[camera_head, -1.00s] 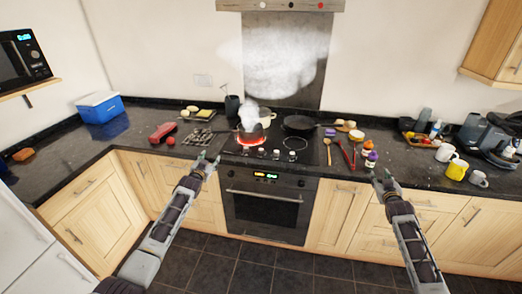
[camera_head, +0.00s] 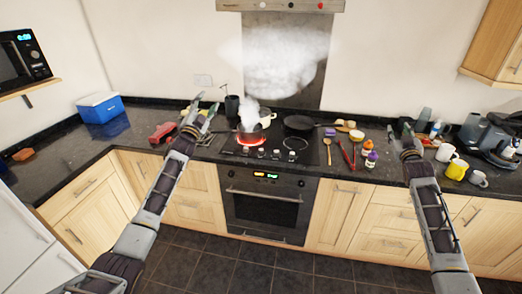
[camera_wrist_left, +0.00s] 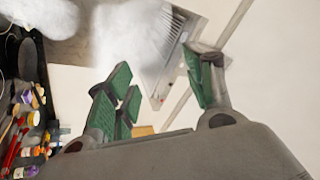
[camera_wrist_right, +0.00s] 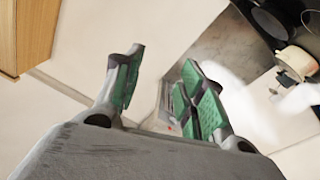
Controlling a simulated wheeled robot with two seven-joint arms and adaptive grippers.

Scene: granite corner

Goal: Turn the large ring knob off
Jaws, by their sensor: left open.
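A row of small knobs (camera_head: 276,154) runs along the front edge of the black hob (camera_head: 312,158). I cannot tell which one is the large ring knob, or how each is turned. My left gripper (camera_head: 204,106) is open and empty, raised left of the pot, apart from the knobs. Its green-padded fingers (camera_wrist_left: 158,95) are spread in the left wrist view. My right gripper (camera_head: 399,131) is open and empty, well right of the hob; its spread fingers (camera_wrist_right: 160,85) show in its wrist view.
A dark frying pan (camera_head: 299,123) and a cream pot (camera_head: 267,117) stand at the back of the hob. Red tongs (camera_head: 347,154), a wooden spoon (camera_head: 328,152) and small jars (camera_head: 370,158) lie to its right. The oven (camera_head: 265,205) is below. Steam rises above the pot.

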